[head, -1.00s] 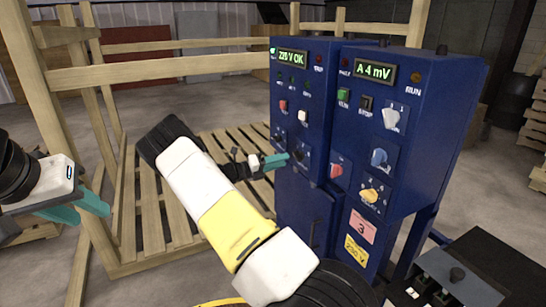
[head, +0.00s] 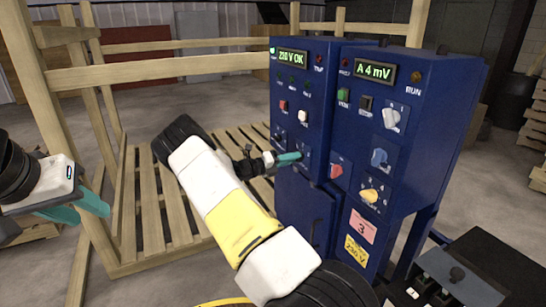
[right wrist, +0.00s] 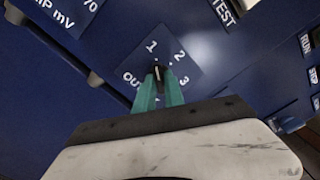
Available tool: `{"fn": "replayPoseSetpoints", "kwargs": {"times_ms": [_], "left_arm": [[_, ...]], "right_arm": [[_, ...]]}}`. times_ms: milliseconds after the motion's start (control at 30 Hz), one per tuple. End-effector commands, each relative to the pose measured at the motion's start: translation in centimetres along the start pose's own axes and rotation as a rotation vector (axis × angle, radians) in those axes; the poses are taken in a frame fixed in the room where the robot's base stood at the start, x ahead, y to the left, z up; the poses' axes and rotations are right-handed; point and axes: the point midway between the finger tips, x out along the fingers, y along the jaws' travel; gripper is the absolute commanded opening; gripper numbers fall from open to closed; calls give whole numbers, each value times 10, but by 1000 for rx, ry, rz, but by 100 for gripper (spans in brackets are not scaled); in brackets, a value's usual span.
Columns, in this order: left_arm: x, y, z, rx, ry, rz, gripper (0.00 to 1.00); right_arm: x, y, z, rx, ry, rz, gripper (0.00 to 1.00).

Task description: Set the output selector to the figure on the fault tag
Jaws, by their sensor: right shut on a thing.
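The output selector plate (right wrist: 181,80) is dark blue with white figures 1, 2 and 3 and lettering starting "OU"; the rest is hidden. Its small black knob (right wrist: 158,72) stands between the teal fingers of my right gripper (right wrist: 159,92), which is shut on it. The knob's tip lies just below the 1; its exact setting is hard to tell. In the head view, my right gripper (head: 290,157) reaches the left cabinet's lower part. The pink fault tag (head: 363,227) on the right cabinet reads 3. My left gripper (head: 78,209) hangs far left, away from the cabinets.
The blue cabinets (head: 335,100) carry other knobs close by: a red one (head: 336,171), a blue one (head: 380,158) and a yellow one (head: 370,195). A wooden pallet (head: 150,210) lies behind my right arm. A dark box (head: 490,270) stands at front right.

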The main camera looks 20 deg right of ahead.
Motion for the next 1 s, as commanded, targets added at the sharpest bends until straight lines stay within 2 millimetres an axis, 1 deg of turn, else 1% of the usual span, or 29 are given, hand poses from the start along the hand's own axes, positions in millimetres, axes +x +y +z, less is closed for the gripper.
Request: {"fn": "replayPoseSetpoints", "kwargs": {"times_ms": [267, 467, 667, 1000], "left_arm": [[0, 0, 0, 0, 0, 0, 36], [0, 0, 0, 0, 0, 0, 36], [0, 0, 0, 0, 0, 0, 36], [0, 0, 0, 0, 0, 0, 36]], "right_arm": [[0, 1, 0, 27, 1, 1, 0], [0, 1, 0, 119, 1, 1, 0], [0, 1, 0, 279, 1, 1, 0], [0, 2, 0, 602, 1, 1, 0]]}}
